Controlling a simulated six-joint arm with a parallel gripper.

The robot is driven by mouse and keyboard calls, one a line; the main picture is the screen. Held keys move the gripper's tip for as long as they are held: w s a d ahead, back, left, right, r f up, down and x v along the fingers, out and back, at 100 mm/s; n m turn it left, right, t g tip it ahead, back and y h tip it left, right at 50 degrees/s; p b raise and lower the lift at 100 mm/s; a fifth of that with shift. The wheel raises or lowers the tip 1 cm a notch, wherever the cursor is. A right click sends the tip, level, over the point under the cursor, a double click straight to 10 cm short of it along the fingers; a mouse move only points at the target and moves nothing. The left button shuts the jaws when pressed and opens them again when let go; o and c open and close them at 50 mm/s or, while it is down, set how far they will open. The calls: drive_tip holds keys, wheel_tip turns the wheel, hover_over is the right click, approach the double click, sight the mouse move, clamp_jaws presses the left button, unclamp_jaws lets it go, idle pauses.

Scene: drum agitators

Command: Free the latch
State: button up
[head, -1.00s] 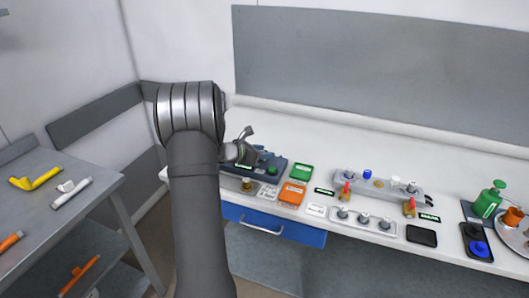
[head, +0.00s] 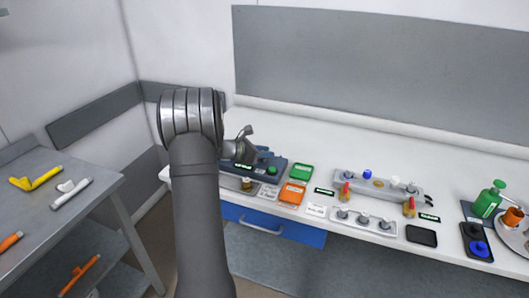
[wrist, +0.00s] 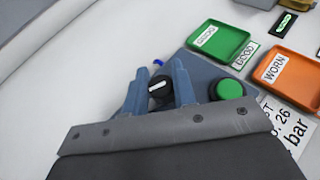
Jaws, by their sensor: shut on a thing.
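A black round knob (wrist: 160,87) with a white pointer line sits on a blue-grey panel (wrist: 199,69) in the wrist view. My gripper (wrist: 160,76) is shut on this knob, one finger on each side of it. A green round button (wrist: 230,89) stands on the same panel, just right of the right finger. In the head view my gripper (head: 244,148) is over the left part of the panel (head: 278,164), and my arm hides some of the panel's left side. No part is marked as a latch that I can read.
A green tray (wrist: 220,43) and an orange tray labelled WORN (wrist: 288,76) lie right of the panel. A grey fixture with pegs (head: 378,184) stands further right on the white bench. A blue drawer (head: 273,224) is below the bench edge. The bench behind the panel is clear.

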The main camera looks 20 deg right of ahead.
drive_tip(key=shift+m+g, duration=1.4)
drive_tip(key=shift+g, duration=0.2)
drive_tip(key=o, duration=1)
drive_tip(key=shift+c, duration=0.2)
drive_tip(key=v, duration=1.7)
drive_tip(key=shift+a+r, duration=0.15)
drive_tip(key=shift+r, duration=0.15)
